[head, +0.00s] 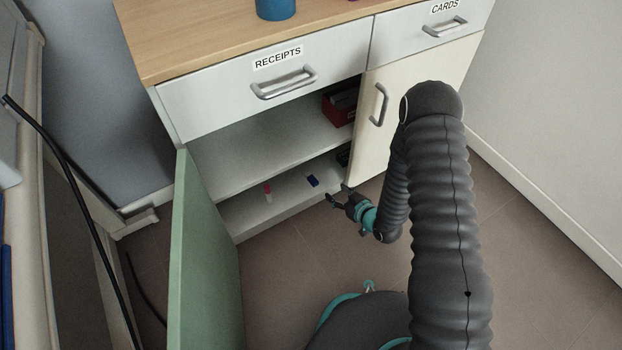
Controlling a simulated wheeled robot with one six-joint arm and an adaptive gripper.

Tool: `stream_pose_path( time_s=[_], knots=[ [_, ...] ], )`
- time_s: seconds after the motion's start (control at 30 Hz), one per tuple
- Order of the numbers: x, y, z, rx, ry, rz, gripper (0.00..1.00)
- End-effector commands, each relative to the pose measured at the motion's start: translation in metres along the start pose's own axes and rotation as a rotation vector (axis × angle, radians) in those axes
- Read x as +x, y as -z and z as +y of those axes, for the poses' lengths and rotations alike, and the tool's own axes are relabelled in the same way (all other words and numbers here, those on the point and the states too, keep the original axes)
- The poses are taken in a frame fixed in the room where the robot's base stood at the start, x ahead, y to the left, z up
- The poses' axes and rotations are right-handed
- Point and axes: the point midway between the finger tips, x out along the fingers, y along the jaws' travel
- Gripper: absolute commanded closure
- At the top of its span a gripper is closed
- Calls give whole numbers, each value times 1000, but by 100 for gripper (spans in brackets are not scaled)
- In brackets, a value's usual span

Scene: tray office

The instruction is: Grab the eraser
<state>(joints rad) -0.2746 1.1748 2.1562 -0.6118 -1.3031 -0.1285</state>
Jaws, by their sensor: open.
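A small dark blue block (312,181), which may be the eraser, lies on the bottom shelf of the open cabinet. It is too small to tell for sure. My gripper (336,194) is open and empty in front of the cabinet's lower opening. It is to the right of the blue block and a little lower in the picture, apart from it. Its fingers point toward the shelf.
The green door (205,260) stands open on the left. The cream door (405,110) is shut on the right. A red box (338,112) sits on the upper shelf (250,150). A dark item (343,154) is at the bottom shelf's right. A blue cup (275,8) stands on top.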

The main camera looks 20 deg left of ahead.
Motion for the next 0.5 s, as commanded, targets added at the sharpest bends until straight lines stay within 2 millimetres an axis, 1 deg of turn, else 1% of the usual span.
stream_pose_path(
  time_s=[0.03, 0.17, 0.27, 0.5],
  knots=[
    [1, -2, -4, 2, 7, 11, 48],
    [9, -3, -7, 3, 15, 30, 48],
    [24, -3, -8, 0, 16, 32, 48],
    [67, -2, -9, 2, 15, 31, 48]
  ],
)
